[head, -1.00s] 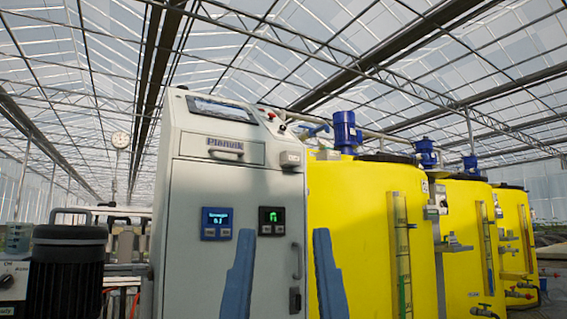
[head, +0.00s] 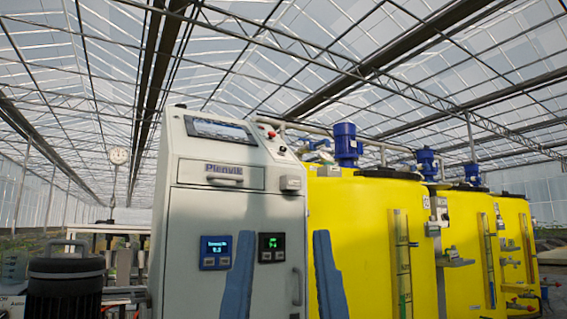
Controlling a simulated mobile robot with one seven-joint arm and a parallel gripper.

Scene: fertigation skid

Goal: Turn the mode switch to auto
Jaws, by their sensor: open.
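At the far lower left corner of the head view, a pale switch panel (head: 12,304) is cut off by the frame edges. Small print that looks like "Auto" shows on it. The mode switch's knob is not clearly visible there, so its setting cannot be told. My gripper (head: 284,234) shows at the bottom centre as two blue fingers, spread wide apart with nothing between them. The fingers appear in front of the grey cabinet and the nearest yellow tank, well to the right of the switch panel.
A grey control cabinet (head: 200,215) with two small displays stands in the centre. Large yellow tanks (head: 365,215) with blue motors fill the right. A dark motor or pump (head: 65,285) stands beside the switch panel. A round gauge or clock (head: 118,156) is behind.

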